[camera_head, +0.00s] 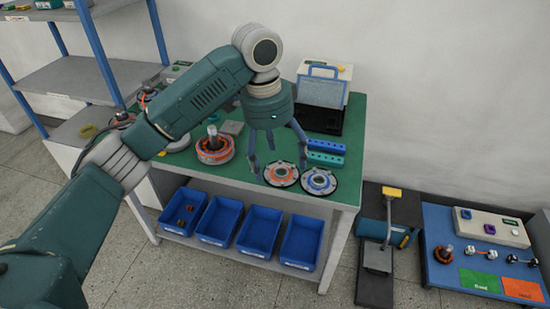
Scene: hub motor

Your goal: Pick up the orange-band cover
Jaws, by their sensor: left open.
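The orange-band cover (281,174) is a round disc with an orange ring, lying flat near the front edge of the green-topped workbench (205,168). A similar blue-band cover (319,181) lies just to its right. My left gripper (278,165) points down above the orange-band cover, its fingers spread apart, one on each side in the picture. I cannot tell whether a finger touches it. My right gripper is not in view.
Blue blocks with holes (326,146) lie behind the covers. A motor part with an orange ring (214,147) stands to the left on the bench. A machine with a blue handle (322,90) stands at the back. Blue bins (260,231) sit on the shelf below.

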